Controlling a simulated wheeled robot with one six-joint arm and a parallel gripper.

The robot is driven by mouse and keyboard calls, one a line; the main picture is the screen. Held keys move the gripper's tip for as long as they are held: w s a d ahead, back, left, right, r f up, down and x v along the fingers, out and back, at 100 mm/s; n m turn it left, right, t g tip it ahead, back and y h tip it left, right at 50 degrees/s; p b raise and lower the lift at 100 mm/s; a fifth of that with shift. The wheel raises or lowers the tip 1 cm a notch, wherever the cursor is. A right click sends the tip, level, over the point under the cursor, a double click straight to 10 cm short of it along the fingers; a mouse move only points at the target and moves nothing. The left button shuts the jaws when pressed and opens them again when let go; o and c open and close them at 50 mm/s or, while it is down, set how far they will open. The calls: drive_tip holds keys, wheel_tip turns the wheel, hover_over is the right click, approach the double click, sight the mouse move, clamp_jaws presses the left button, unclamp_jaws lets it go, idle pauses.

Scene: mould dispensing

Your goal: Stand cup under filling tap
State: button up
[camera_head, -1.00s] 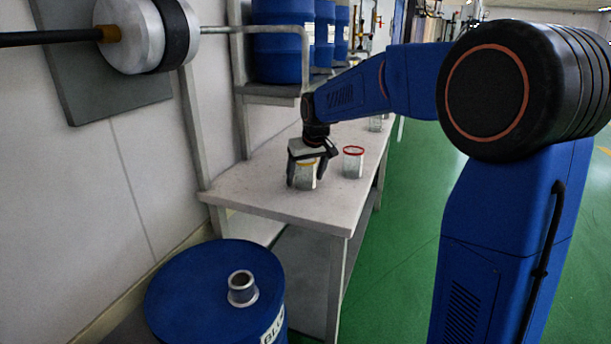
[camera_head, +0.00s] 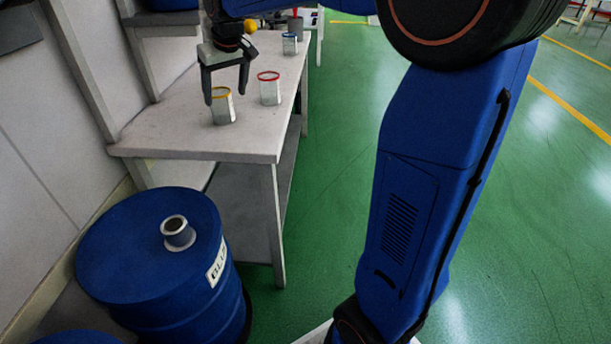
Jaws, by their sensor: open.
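A clear cup with a yellow rim (camera_head: 223,107) stands upright near the front of the white table (camera_head: 190,128). A cup with a red rim (camera_head: 269,89) stands to its right, and a cup with a blue rim (camera_head: 290,44) stands further back. My gripper (camera_head: 227,97) points down over the table, open and empty. Its fingers are spread above and around the top of the yellow-rimmed cup in the picture; I cannot tell whether they touch it. No filling tap is clearly visible.
A blue drum (camera_head: 110,255) with a grey spout (camera_head: 178,233) on its lid stands in front of the table. A shelf (camera_head: 160,20) rises behind the table at left. A small yellow ball (camera_head: 250,26) shows beyond my gripper.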

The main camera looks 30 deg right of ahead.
drive_tip(key=s+d+f+m, duration=0.1)
drive_tip(key=s+d, duration=0.1)
drive_tip(key=s, duration=0.9)
drive_tip(key=s+d+f, duration=0.1)
drive_tip(key=s+d, duration=0.1)
drive_tip(key=s, duration=0.8)
drive_tip(key=s+d+f, duration=0.1)
drive_tip(key=s+f, duration=0.3)
drive_tip(key=s, duration=0.5)
drive_tip(key=s+d+f, duration=0.1)
drive_tip(key=s+f, duration=0.4)
drive_tip(key=s, duration=0.3)
drive_tip(key=shift+s+f+m+h, duration=0.2)
drive_tip(key=shift+s+m+h, duration=0.1)
drive_tip(key=shift+s+m, duration=0.1)
drive_tip(key=shift+d, duration=0.1)
